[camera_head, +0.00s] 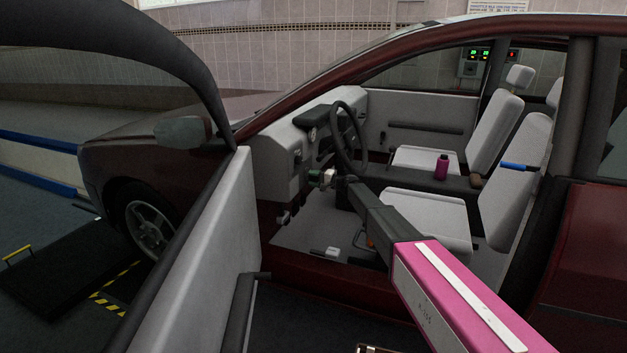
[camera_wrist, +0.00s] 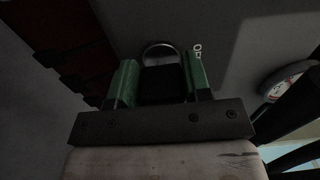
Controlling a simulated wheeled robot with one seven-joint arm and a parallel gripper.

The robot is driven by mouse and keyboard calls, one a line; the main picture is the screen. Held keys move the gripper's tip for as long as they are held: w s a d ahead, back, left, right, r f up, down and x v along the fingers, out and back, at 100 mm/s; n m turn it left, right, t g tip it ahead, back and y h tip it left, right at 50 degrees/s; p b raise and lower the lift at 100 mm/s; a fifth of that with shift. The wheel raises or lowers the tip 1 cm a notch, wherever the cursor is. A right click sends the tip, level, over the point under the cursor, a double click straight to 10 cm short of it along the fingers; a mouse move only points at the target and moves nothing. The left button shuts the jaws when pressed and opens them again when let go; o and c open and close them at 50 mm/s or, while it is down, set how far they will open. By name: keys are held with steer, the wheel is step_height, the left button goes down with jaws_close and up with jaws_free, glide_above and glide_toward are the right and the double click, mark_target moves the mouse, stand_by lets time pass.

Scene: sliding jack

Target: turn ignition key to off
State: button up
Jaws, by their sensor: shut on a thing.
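My gripper (camera_head: 322,177) reaches through the open car door to the dashboard, below and left of the steering wheel (camera_head: 342,160). In the wrist view, the two green fingers of my gripper (camera_wrist: 160,66) are shut on the dark ignition key (camera_wrist: 160,86). The key's bow fills the space between the fingers. A silver ring, the ignition lock (camera_wrist: 158,48), shows just beyond the key on the grey panel. Small pale marks (camera_wrist: 197,50) are printed to its right. The key's exact angle is hard to read, and the head view does not show the key clearly.
The open car door (camera_head: 190,270) stands left of my arm. The front seat (camera_head: 430,218) and its backrest are to the right. A round dial (camera_wrist: 288,84) lies right of the lock. A pedal-like part (camera_head: 330,252) is on the floor.

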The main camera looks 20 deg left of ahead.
steer(key=o, duration=0.9)
steer(key=shift+d, duration=0.2)
steer(key=d, duration=0.7)
steer(key=s+d, duration=0.1)
steer(key=d, duration=0.2)
steer(key=shift+d, duration=0.25)
steer(key=shift+w, duration=0.1)
